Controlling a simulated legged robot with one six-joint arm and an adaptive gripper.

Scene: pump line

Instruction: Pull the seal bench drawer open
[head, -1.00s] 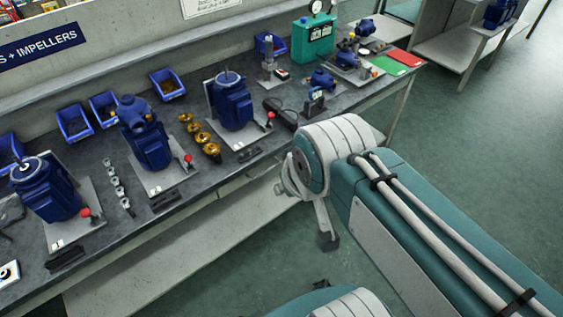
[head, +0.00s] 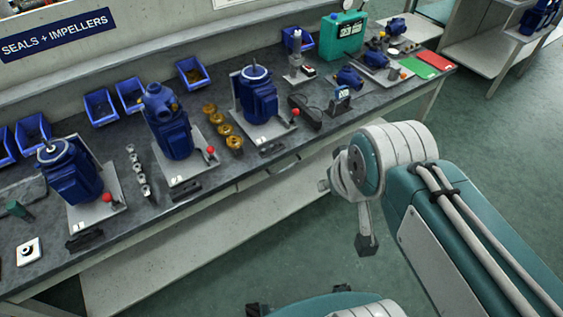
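The seal bench (head: 150,222) runs diagonally from lower left to upper right, with a dark top and a sign reading SEALS + IMPELLERS (head: 58,36) on the wall panel behind its left part. Grey drawer-like fronts (head: 252,181) show under the bench's front edge near the middle. Only one finger with a dark tip shows clearly. My arm hides the rest, so its opening cannot be seen. It touches nothing that I can see.
Blue pumps on numbered plates (head: 186,180), brass impellers (head: 224,129) and blue bins (head: 100,107) stand on the bench top. A pale lower shelf (head: 130,265) juts out beneath. The green floor (head: 480,170) is open to the right, before another shelving unit (head: 485,65).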

